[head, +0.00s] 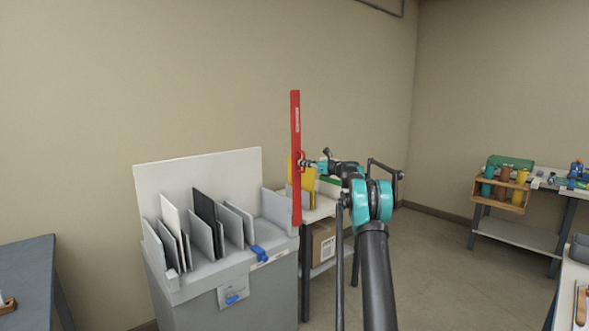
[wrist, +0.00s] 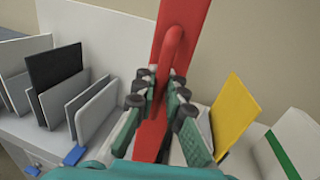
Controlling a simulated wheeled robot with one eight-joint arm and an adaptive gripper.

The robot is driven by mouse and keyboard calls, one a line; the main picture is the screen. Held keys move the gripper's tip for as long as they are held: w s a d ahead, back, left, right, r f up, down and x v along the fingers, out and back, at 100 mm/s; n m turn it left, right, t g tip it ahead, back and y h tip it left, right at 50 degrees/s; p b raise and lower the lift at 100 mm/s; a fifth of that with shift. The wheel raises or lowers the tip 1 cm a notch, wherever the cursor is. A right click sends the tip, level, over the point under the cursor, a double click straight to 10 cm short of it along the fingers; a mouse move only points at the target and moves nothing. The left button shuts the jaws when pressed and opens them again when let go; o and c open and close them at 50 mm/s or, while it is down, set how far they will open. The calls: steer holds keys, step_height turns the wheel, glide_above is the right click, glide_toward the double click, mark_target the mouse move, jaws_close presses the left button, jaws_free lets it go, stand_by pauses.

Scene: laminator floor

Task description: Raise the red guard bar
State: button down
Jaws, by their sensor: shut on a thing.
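The red guard bar (head: 296,120) stands nearly upright at the right front corner of the grey sorter cabinet in the head view. Its lower end is beside the cabinet's right edge. My gripper (head: 305,163) reaches it from the right at about mid-height. In the wrist view the bar (wrist: 184,22) runs up the middle, with a red loop handle (wrist: 170,55) on its face. My gripper (wrist: 160,95) has its fingers on both sides of the handle and is shut on it. The fingers partly hide the handle's lower part.
The grey cabinet (head: 240,300) holds several upright panels, with a blue clip (head: 258,252) at its front edge. Behind the bar, a shelf carries a yellow panel (wrist: 235,115) and a cardboard box (head: 322,243). A bench with a wooden rack (head: 502,192) stands far right. Open floor lies between.

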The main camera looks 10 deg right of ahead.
steer(key=shift+m, duration=0.6)
steer(key=shift+w+d+f, duration=0.1)
steer(key=shift+w+d, duration=0.5)
steer(key=shift+d, duration=0.3)
steer(key=shift+w+d+f, duration=0.1)
steer(key=shift+w+d, duration=0.45)
steer(key=shift+d, duration=0.35)
steer(key=shift+d, duration=0.1)
steer(key=c, duration=1.6)
jaws_free()
steer(key=shift+w, duration=0.1)
steer(key=shift+o, duration=0.2)
steer(key=v, duration=1.2)
